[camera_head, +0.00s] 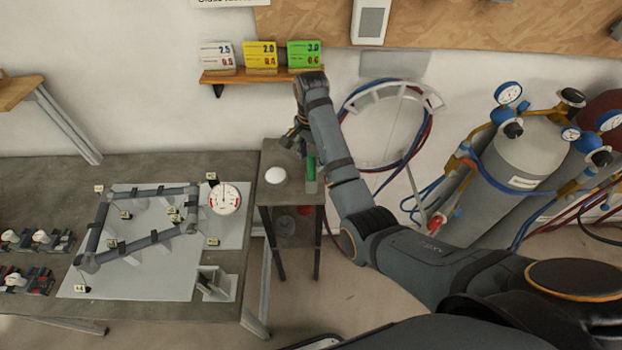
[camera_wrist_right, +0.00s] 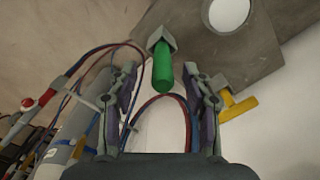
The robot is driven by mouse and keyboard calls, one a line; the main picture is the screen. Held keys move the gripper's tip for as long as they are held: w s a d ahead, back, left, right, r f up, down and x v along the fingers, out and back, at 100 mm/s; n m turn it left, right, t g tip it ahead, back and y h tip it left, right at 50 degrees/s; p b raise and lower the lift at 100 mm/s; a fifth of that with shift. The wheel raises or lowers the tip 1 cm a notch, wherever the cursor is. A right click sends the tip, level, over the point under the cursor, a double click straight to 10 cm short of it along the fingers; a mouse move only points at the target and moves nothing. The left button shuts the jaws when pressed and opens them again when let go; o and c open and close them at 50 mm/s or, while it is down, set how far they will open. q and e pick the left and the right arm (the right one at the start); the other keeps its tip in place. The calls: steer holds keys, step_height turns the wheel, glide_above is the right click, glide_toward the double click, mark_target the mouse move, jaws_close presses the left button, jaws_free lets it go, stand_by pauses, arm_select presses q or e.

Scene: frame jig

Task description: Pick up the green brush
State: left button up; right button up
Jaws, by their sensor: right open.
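The green brush (camera_head: 311,168) is at the right side of a small side table (camera_head: 290,197) in the head view, partly hidden by my right arm. In the right wrist view its green handle (camera_wrist_right: 162,70) points toward me, with a grey block-like end behind it. My right gripper (camera_head: 294,139) is over the back of the small table, beside the brush. In the wrist view the right gripper's fingers (camera_wrist_right: 162,88) are spread to either side of the handle, not touching it. My left gripper is not in view.
A round white object (camera_head: 275,175) lies on the small table. A yellow-handled item (camera_wrist_right: 239,107) shows in the wrist view. Gas cylinders (camera_head: 520,165) and hoses stand to the right. The workbench (camera_head: 215,165) with a tube frame (camera_head: 150,245) is left. A card shelf (camera_head: 262,77) is above.

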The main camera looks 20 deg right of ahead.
mark_target(311, 168)
steer(key=shift+w+f, duration=0.3)
steer(key=shift+f, duration=0.05)
steer(key=shift+s+f+b, duration=0.1)
steer(key=shift+f+b, duration=0.3)
steer(key=shift+f, duration=0.5)
step_height(311, 168, down, 2)
steer(key=shift+s+p, duration=0.1)
steer(key=shift+p, duration=0.55)
steer(key=shift+f, duration=0.5)
steer(key=c, duration=0.4)
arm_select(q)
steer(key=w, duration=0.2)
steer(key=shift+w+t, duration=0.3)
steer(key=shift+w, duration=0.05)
arm_select(e)
jaws_close()
